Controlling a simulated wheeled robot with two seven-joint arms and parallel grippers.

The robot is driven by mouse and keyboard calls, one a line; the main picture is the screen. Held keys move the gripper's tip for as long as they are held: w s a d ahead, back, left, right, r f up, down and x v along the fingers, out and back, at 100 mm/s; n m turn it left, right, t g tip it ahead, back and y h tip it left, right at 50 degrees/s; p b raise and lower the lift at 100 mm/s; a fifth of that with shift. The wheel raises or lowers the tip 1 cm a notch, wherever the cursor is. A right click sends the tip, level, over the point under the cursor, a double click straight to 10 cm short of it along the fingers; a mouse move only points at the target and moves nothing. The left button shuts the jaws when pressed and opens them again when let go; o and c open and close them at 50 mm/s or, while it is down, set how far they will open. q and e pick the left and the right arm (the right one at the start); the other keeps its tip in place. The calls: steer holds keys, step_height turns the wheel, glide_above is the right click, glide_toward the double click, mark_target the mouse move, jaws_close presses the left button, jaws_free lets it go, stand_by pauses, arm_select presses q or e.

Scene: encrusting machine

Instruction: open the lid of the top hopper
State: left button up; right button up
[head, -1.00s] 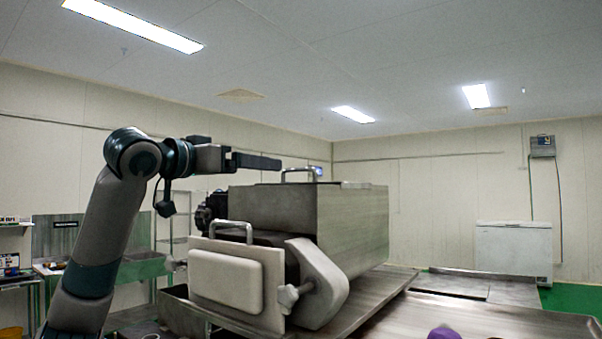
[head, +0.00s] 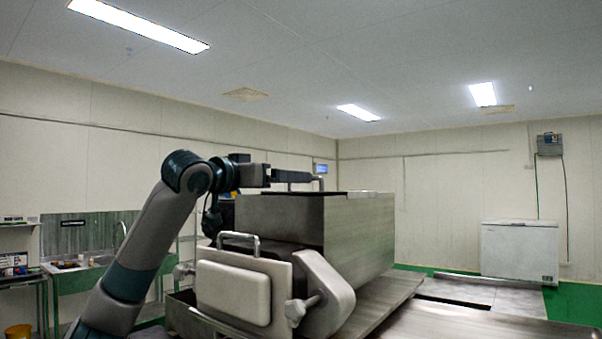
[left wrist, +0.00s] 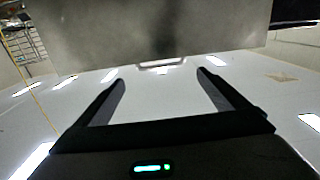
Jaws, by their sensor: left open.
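The top hopper (head: 358,235) is a grey metal box on the machine, with a thin flat lid (head: 345,193) lying level on top. The lid handle (head: 321,182) is a metal bar, partly hidden behind my left gripper (head: 300,177). My left gripper is level just above the lid, pointing right at the handle. In the left wrist view, the fingers of my left gripper (left wrist: 161,78) are open and spread. The handle (left wrist: 162,65) shows centred just beyond the fingertips, against the grey hopper surface. No contact can be made out. My right gripper is not in view.
A front plate with a pale pad (head: 232,291) and its own handle (head: 240,236) stands before the hopper. A grey clamp with a knob (head: 300,308) is beside it. A metal table (head: 455,325) extends right.

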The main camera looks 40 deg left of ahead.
arm_select(q)
steer(key=w+p, duration=0.1)
steer(key=w, duration=0.2)
steer(key=w+p, duration=0.1)
steer(key=w, duration=0.1)
steer(key=w+a+p, duration=0.1)
steer(key=w, duration=0.2)
steer(key=shift+w+p, duration=0.35)
steer(key=shift+p, duration=0.05)
